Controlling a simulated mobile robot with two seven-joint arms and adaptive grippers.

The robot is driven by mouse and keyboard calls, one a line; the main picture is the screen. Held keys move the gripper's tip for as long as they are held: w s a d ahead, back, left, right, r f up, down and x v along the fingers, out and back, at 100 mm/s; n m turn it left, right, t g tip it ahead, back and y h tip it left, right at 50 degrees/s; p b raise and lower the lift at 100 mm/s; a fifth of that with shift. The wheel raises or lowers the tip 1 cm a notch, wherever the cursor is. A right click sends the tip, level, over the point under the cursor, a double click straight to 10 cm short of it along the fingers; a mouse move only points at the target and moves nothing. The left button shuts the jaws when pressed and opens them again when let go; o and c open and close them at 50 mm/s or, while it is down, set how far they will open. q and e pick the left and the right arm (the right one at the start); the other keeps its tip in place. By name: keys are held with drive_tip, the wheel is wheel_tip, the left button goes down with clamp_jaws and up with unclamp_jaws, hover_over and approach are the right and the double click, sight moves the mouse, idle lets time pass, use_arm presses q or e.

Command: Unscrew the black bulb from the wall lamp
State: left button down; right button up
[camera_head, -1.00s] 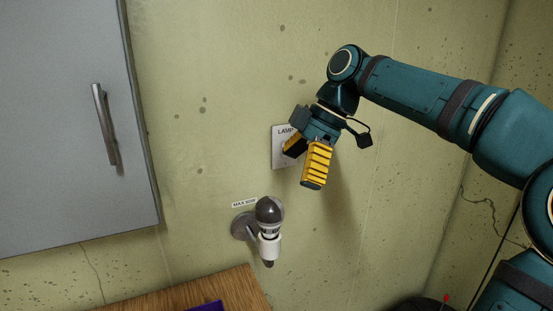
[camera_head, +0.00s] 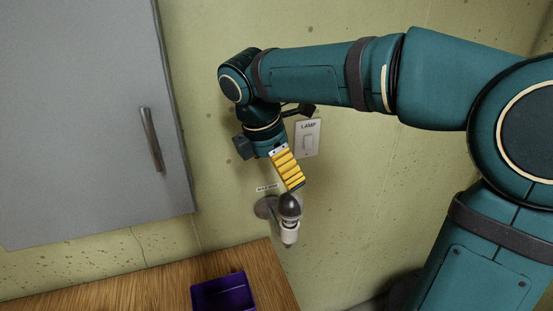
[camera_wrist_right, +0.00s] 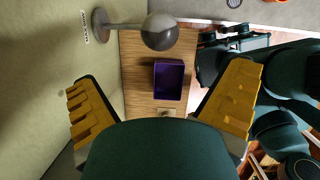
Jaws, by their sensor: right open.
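The wall lamp (camera_head: 264,207) has a round grey wall plate and an upright white socket. The black bulb (camera_head: 290,206) stands in the socket, dark dome up. In the right wrist view the bulb (camera_wrist_right: 160,31) shows at the top, beyond the fingertips and between their lines. My right gripper (camera_head: 290,186) is open and empty, just above the bulb and apart from it, with yellow fingers pointing down. Both its fingers show spread wide in the right wrist view (camera_wrist_right: 165,90). My left gripper is not in view.
A grey cabinet (camera_head: 85,120) with a handle hangs on the left. A white lamp switch (camera_head: 307,140) is on the wall right of the gripper. A purple bin (camera_head: 222,291) stands on the wooden table (camera_head: 150,290) below.

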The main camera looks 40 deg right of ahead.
sight(290, 209)
drive_tip(key=b+x, duration=0.2)
drive_tip(key=x, duration=1.1)
drive_tip(key=shift+f, duration=0.2)
drive_tip(key=c, duration=1.3)
drive_tip(key=shift+r, duration=0.1)
drive_tip(key=shift+n+t+p, duration=0.3)
drive_tip(key=shift+n+p, duration=0.15)
drive_tip(key=shift+n, duration=0.55)
drive_tip(key=shift+n+p, duration=0.4)
drive_tip(key=shift+n, duration=0.3)
